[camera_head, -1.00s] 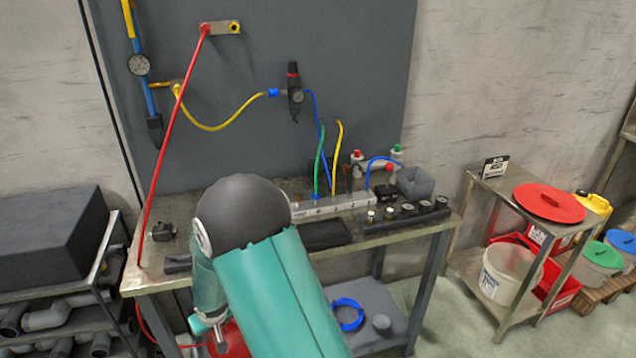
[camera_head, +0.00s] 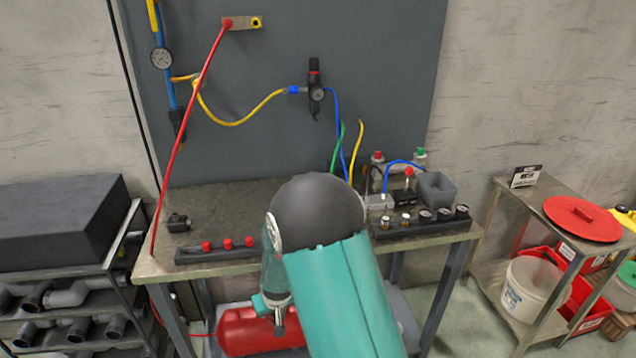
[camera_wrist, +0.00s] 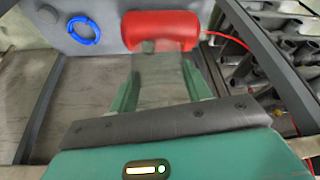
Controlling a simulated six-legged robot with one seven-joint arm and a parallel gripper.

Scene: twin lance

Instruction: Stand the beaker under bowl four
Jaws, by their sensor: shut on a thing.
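My gripper (camera_wrist: 164,92) shows in the wrist view with its two teal fingers on either side of a pale see-through thing (camera_wrist: 163,72), which looks like the beaker. The fingers are shut on it. It hangs in front of the red tank, and its outline is faint. In the head view my arm hides most of the gripper and I cannot make out the beaker. No number four can be read, so I cannot tell which thing is bowl four.
The metal bench (camera_head: 235,200) has a black strip with red knobs (camera_head: 228,249) along its front edge. A red hose (camera_head: 185,125) slants down to the bench's left. The red tank (camera_head: 258,330) lies below.

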